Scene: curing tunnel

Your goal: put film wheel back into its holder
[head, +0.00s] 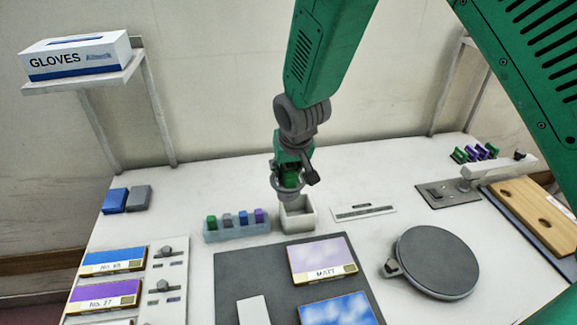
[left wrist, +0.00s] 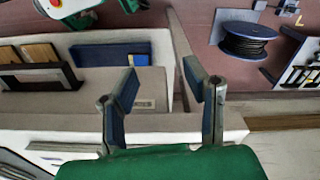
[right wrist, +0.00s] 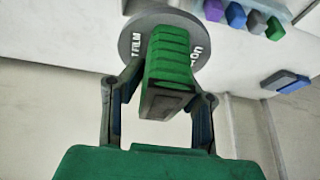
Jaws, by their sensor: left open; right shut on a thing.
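The film wheel (right wrist: 195,28) is a grey disc lettered "FILM", with a ridged green grip (right wrist: 167,55). My right gripper (right wrist: 158,98) is shut on the green grip. In the head view, this gripper (head: 289,168) points down with the grey wheel (head: 287,191) beneath it, over or at a small white open-topped box (head: 299,222). I cannot tell whether wheel and box touch, or whether the box is the holder. My left gripper (left wrist: 165,92) is open and empty in the left wrist view, and it is outside the head view.
A pale blue rack (head: 237,236) of coloured blocks stands left of the box, with a labelled strip (head: 364,211) to the right. A grey round plate (head: 437,262) and a dark mat (head: 235,268) lie nearer. A black cable spool (left wrist: 247,40) shows in the left wrist view.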

